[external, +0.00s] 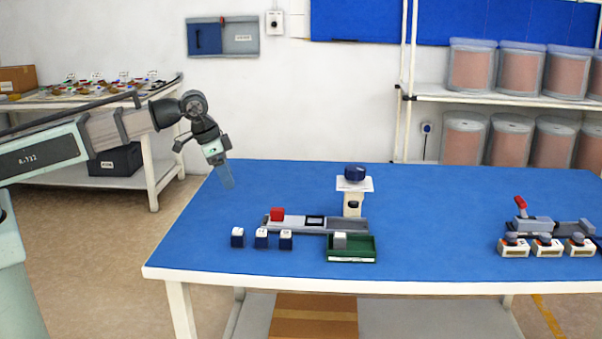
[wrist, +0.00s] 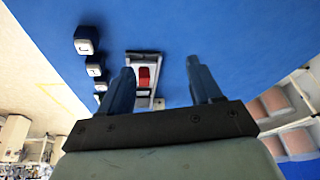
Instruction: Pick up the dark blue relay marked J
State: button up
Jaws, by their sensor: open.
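Three dark blue relays with white tops stand in a row on the blue table: the left one (external: 237,238), the middle one (external: 261,239) and the right one (external: 285,240). In the wrist view the left one (wrist: 87,40) is the nearest and largest. Its top bears a small hooked mark that I cannot read for certain; the other two tops are too small to read, so I cannot tell which is J. My gripper (external: 228,182) is open and empty, above the table's left end, up and behind the relays. Its two fingers (wrist: 160,70) show apart.
A grey rail (external: 295,222) with a red block (external: 277,214) lies behind the relays. A green tray (external: 352,256) holding a grey block is to their right. A white stand (external: 352,203) with a dark blue knob is behind. The table's left area is clear.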

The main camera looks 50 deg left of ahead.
aim_at(237, 230)
jog(key=s+d+r+m+h, duration=0.2)
jog(key=s+d+m, duration=0.2)
jog(key=s+d, duration=0.4)
jog(key=shift+g, duration=0.3)
jog(key=shift+a+x, duration=0.15)
jog(key=shift+x, duration=3.35)
jog(key=shift+a+x, duration=0.15)
jog(key=shift+x, duration=3.3)
jog(key=shift+f, duration=0.1)
jog(key=c, duration=1.1)
